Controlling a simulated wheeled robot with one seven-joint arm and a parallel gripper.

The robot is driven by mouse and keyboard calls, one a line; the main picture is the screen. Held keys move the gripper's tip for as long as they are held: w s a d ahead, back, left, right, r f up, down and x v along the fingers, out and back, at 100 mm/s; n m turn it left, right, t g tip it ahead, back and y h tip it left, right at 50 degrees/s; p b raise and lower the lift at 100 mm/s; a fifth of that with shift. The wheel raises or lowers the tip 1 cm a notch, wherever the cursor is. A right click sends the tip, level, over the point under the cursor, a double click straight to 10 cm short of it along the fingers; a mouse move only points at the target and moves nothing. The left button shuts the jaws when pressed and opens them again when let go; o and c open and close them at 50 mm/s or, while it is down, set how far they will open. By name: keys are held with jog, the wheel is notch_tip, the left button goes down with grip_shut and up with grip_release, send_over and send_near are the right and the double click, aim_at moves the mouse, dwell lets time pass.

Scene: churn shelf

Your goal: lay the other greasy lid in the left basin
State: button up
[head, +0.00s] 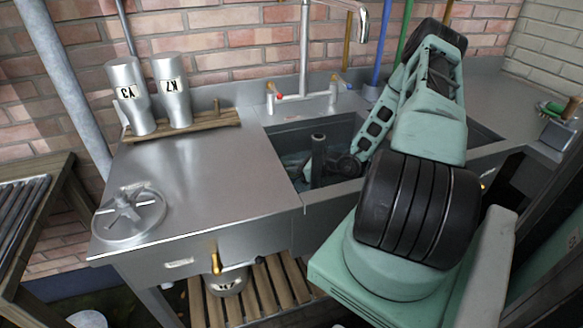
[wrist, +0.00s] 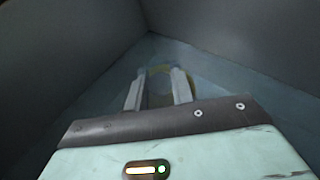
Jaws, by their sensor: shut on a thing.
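My gripper (wrist: 159,88) is low inside a grey-walled basin, its two fingers apart with a round thing between them. That thing, seemingly the greasy lid (wrist: 188,78), shows only as a dim yellowish curved edge at the fingertips. It is close to the bluish basin floor; I cannot tell if it touches. In the head view my arm reaches down into the left basin (head: 285,150), and the gripper's fingers and the held lid are hidden there. Another round metal lid (head: 130,214) with a spoked handle lies on the left worktop.
Two metal churns (head: 130,97) (head: 173,92) stand on a wooden rack at the back of the worktop (head: 200,170). A tap (head: 304,50) rises behind the sink. A dark upright post (head: 318,160) stands in the left basin. The middle of the worktop is clear.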

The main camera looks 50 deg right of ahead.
jog(key=shift+f+b, duration=0.35)
jog(key=shift+f, duration=0.25)
jog(key=o, duration=1)
jog(key=shift+r, duration=0.3)
jog(key=shift+r+p, duration=0.55)
jog(key=v, duration=0.7)
jog(key=shift+s+d+f+b, duration=0.1)
jog(key=shift+s+f+b, duration=0.05)
jog(key=shift+s+b, duration=0.15)
jog(key=shift+w, duration=0.1)
